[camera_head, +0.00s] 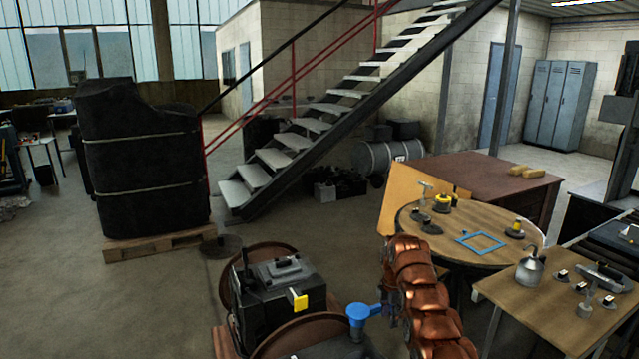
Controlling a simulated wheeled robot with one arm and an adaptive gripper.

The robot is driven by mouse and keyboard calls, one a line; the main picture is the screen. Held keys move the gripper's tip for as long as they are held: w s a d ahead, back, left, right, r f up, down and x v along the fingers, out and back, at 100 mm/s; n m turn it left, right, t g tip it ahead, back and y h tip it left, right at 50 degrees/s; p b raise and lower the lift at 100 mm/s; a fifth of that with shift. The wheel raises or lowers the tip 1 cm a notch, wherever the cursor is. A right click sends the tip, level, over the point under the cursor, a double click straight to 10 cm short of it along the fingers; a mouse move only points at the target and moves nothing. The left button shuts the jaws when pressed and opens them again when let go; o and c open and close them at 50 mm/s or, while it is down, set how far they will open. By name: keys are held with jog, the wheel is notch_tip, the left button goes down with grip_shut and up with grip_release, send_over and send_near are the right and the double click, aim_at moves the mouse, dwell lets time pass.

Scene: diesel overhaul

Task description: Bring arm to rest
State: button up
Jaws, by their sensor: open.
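Low in the middle is a machine with a black box-like unit (278,288) that carries a yellow tag (298,299). Brown rounded parts lie around this unit. To its right a row of copper-coloured, segmented parts (412,285) runs down to the bottom edge. A blue funnel-shaped piece (363,316) sits between the black unit and the copper row.
A round wooden table (413,232) with small parts and a blue frame (481,242) stands at the right. A wooden bench (545,318) with a metal oil can (531,268) is nearer. A tall black-wrapped load (145,160) stands on a pallet (150,246) at the left. Open floor (150,305) lies front left.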

jog(key=s+r+m+b, duration=0.4)
jog(key=s+r+m, duration=0.7)
jog(key=s+r, duration=0.85)
jog(key=s+a+f+m+b, duration=0.1)
jog(key=s+m, duration=0.2)
jog(key=s, duration=1)
jog(key=s+a+f+m+g+b, duration=0.1)
jog(key=s+m, duration=0.3)
jog(key=s, duration=1)
jog(key=s+a+f+m+b, duration=0.1)
jog(key=s+f+m+b, duration=0.1)
jog(key=s, duration=1.1)
jog(key=shift+s+a+f+m+g, duration=0.15)
jog(key=shift+a+f+m+g, duration=0.2)
jog(key=shift+f+m, duration=0.45)
